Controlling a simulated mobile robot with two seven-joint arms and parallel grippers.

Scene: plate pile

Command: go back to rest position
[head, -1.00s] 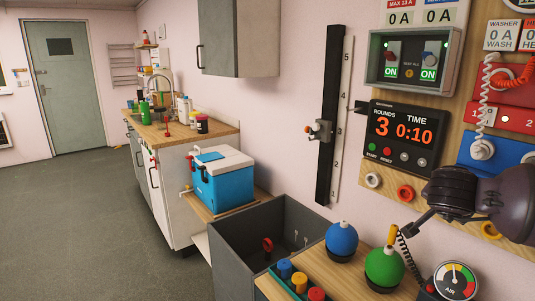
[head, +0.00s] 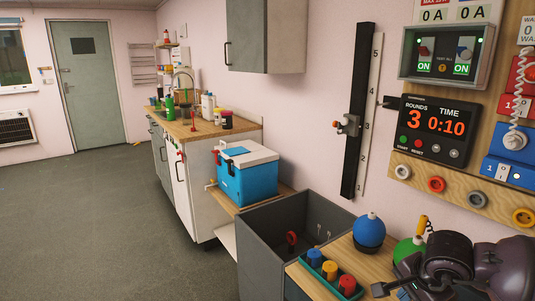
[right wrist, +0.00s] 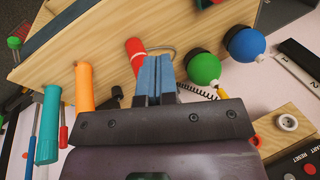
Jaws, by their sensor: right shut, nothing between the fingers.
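My right gripper (head: 378,290) is low at the bottom right of the head view, in front of the wooden counter with the green ball (head: 409,250). In the right wrist view its blue fingers (right wrist: 155,72) are together with nothing between them. A red cylinder (right wrist: 134,50) shows just beside the fingertips there; I cannot tell whether they touch. My left gripper is not in view.
A blue ball (head: 369,232) and a teal tray (head: 321,281) of coloured handles stand on the counter. A grey open bin (head: 262,247) and a blue cooler (head: 247,180) lie beyond. The wall panel holds a timer (head: 437,130). Floor at left is clear.

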